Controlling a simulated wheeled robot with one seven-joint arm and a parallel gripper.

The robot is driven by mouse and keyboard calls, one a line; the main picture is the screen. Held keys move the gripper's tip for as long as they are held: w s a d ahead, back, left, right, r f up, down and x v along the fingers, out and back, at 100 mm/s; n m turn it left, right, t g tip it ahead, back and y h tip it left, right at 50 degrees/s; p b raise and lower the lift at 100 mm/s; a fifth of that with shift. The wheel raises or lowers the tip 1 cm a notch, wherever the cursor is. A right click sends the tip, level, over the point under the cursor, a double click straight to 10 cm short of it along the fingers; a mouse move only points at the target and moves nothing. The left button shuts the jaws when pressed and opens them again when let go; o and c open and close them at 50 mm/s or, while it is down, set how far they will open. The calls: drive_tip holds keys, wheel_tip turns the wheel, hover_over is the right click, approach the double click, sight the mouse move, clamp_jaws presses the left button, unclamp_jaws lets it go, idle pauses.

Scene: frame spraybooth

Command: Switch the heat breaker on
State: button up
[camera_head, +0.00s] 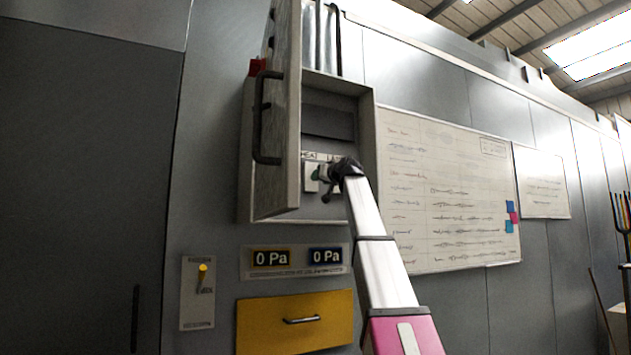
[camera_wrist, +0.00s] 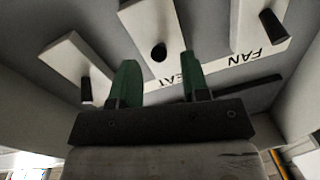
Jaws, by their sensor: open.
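The heat breaker shows in the wrist view as the middle white plate (camera_wrist: 150,25) with a short black toggle (camera_wrist: 158,52) seen nearly end-on. Its label, partly hidden and upside down, reads "EAT" (camera_wrist: 176,80). My gripper (camera_wrist: 159,64) is open, its green fingers apart on either side of this plate, with the toggle between and just beyond their tips. I see no contact. In the head view my gripper (camera_head: 319,173) is inside the open cabinet, in front of the white plate under "HEAT" (camera_head: 309,184). I cannot tell the toggle's position for sure.
A fan breaker (camera_wrist: 272,25) is on the right in the wrist view; another breaker (camera_wrist: 86,90) is on the left. The cabinet door (camera_head: 283,120) stands open close left of my gripper. Pressure displays (camera_head: 297,258) and a yellow drawer (camera_head: 295,335) are below.

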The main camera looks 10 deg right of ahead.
drive_tip(key=shift+x, duration=1.9)
clamp_jaws()
drive_tip(key=shift+d+r, duration=0.1)
drive_tip(key=g, duration=0.1)
drive_tip(key=r+g+h, duration=0.1)
drive_tip(key=g, duration=0.1)
drive_tip(key=r+g+h, duration=0.1)
drive_tip(key=g, duration=0.1)
drive_tip(key=shift+r+m+g+h, duration=0.15)
drive_tip(key=shift+r+g+h, duration=0.15)
drive_tip(key=shift+g, duration=0.75)
drive_tip(key=shift+r+m+g+h, duration=0.2)
drive_tip(key=shift+g+h, duration=0.2)
drive_tip(key=shift+g, duration=0.65)
